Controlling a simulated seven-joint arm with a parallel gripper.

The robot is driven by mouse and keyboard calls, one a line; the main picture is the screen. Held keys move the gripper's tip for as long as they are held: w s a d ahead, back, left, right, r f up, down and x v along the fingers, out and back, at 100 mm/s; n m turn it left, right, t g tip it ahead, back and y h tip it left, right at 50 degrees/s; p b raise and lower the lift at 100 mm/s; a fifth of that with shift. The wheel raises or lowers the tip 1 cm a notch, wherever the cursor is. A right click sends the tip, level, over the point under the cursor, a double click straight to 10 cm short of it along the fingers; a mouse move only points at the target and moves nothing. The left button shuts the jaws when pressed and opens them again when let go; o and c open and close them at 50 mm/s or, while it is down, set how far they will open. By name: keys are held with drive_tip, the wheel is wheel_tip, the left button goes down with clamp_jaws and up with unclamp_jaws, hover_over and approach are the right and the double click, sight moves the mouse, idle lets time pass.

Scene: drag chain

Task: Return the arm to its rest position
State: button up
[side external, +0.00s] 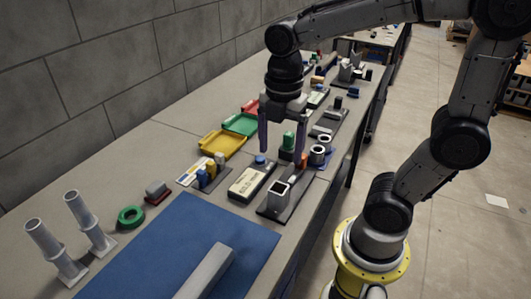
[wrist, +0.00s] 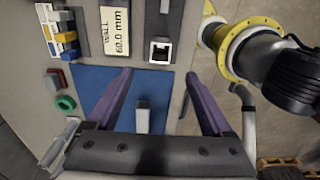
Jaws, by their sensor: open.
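My gripper (side external: 281,154) hangs over the middle of the long workbench in the side external view, pointing down. Its two purple fingers are wide apart with nothing between them. In the wrist view my gripper (wrist: 159,74) shows the same two spread fingers, with the blue mat (wrist: 92,82) seen below and between them. A grey bar (wrist: 142,118) lies on the mat; it also shows in the side external view (side external: 208,272). The fingers look clear of the bench items, though the exact height is hard to tell.
Near the gripper stand a square-socket fixture (side external: 277,195), a labelled block (side external: 250,181), a green cylinder (side external: 288,140) and grey rings (side external: 317,155). Yellow (side external: 222,144) and green (side external: 241,124) trays lie behind. Two grey tubes (side external: 90,222) and a green ring (side external: 131,216) are at left.

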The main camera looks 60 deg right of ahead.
drive_tip(key=s+r+m+t, duration=0.2)
drive_tip(key=s+m+t, duration=0.3)
drive_tip(key=m, duration=1.3)
drive_tip(key=shift+s+d, duration=0.15)
drive_tip(key=shift+s, duration=0.9)
